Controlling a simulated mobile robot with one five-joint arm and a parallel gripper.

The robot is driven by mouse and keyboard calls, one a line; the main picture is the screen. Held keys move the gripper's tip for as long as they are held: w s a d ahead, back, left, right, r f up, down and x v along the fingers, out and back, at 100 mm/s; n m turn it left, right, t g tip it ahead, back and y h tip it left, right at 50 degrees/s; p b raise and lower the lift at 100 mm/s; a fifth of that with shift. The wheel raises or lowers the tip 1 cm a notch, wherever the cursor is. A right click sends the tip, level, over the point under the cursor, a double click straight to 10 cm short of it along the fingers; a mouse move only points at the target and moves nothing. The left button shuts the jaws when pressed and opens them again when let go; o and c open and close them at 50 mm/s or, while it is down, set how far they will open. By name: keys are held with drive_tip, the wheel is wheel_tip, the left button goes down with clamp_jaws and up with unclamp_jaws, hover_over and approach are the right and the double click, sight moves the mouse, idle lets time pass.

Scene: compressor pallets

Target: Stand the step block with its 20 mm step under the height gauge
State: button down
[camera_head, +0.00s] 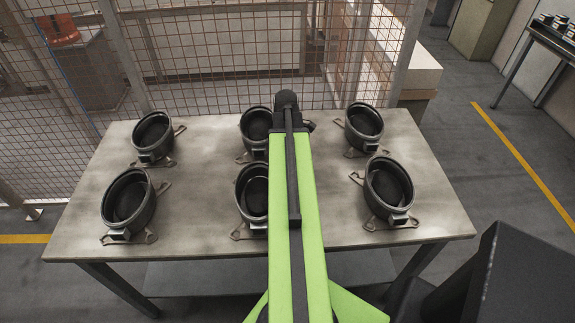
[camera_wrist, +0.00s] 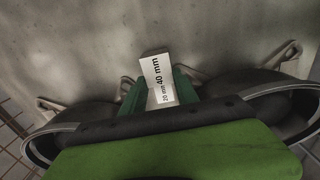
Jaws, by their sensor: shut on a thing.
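The step block (camera_wrist: 156,68) is a pale piece marked "40 mm" and "20 mm", seen in the wrist view. My gripper (camera_wrist: 159,88) is shut on it, with a green finger on each side. The "40 mm" mark is at the block's outer part and the "20 mm" mark is nearer my gripper. The block is over or on the grey table surface; I cannot tell if it touches. In the head view my own green arm hides the gripper and the block. I cannot make out a height gauge in either view.
Several black round compressor housings on brackets stand in two rows on the table (camera_head: 200,210), such as the front left one (camera_head: 128,202) and front right one (camera_head: 388,190). Housings flank my gripper closely in the wrist view. A mesh fence (camera_head: 225,50) stands behind the table.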

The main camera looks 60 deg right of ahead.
wheel_tip(320, 180, down, 2)
drive_tip(key=shift+b, duration=0.35)
drive_tip(key=shift+r, duration=0.2)
drive_tip(key=shift+f, duration=0.1)
drive_tip(key=c, duration=0.9)
unclamp_jaws()
wheel_tip(320, 180, up, 12)
drive_tip(key=p, duration=1.2)
